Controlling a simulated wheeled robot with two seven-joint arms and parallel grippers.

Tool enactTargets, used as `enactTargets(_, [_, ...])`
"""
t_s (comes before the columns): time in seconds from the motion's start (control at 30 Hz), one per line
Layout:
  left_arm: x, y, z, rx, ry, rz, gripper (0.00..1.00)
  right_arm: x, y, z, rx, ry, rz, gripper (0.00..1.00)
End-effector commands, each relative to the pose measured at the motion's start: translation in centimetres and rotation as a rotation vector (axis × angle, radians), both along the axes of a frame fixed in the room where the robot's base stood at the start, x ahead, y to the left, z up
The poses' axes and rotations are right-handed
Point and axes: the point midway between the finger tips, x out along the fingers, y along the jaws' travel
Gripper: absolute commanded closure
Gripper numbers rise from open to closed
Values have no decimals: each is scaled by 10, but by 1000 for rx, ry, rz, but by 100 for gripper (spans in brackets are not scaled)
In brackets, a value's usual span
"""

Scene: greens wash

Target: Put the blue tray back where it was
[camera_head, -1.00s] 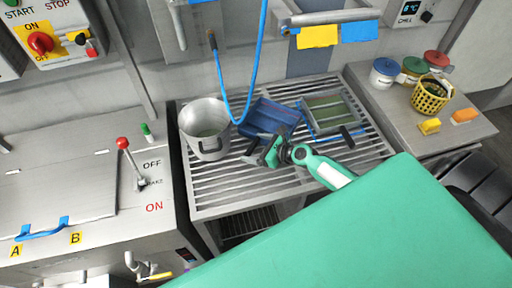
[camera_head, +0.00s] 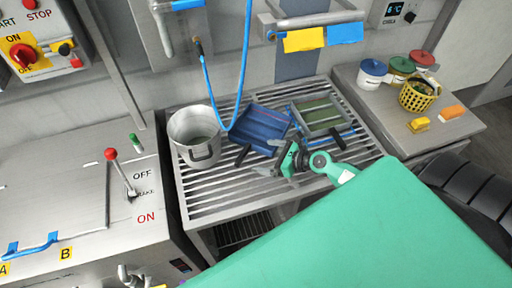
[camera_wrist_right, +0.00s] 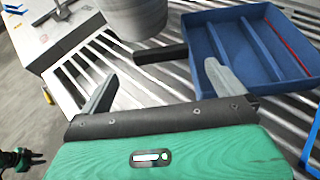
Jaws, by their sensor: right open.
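The blue tray (camera_head: 259,128) lies on the slatted metal rack (camera_head: 232,199), between a metal pot and a grey-green tray. It has inner dividers and a dark handle (camera_head: 243,155) that points toward the front. In the right wrist view the blue tray (camera_wrist_right: 236,48) is at the upper right, its dark handle (camera_wrist_right: 160,54) reaching left. My right gripper (camera_head: 272,164) is just in front of the tray; in the right wrist view its fingers (camera_wrist_right: 158,86) are apart with nothing between them. The handle lies beyond the fingertips.
The metal pot (camera_head: 194,137) stands left of the tray, and the grey-green tray (camera_head: 317,114) sits right of it. A blue hose (camera_head: 212,95) hangs behind. The right counter holds lidded jars (camera_head: 373,73) and a yellow basket (camera_head: 416,97). The rack's front left is clear.

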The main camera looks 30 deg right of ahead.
Motion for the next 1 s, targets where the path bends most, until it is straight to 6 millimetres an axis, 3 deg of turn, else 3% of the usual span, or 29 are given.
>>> enactTargets(0.3, [0,0,-7,0,0,0,68,-26,-16,12,1,1,1,0])
enactTargets(1.0, [-1,1,-7,1,2,1,68,-29,-15,14,-8,-4,9,0])
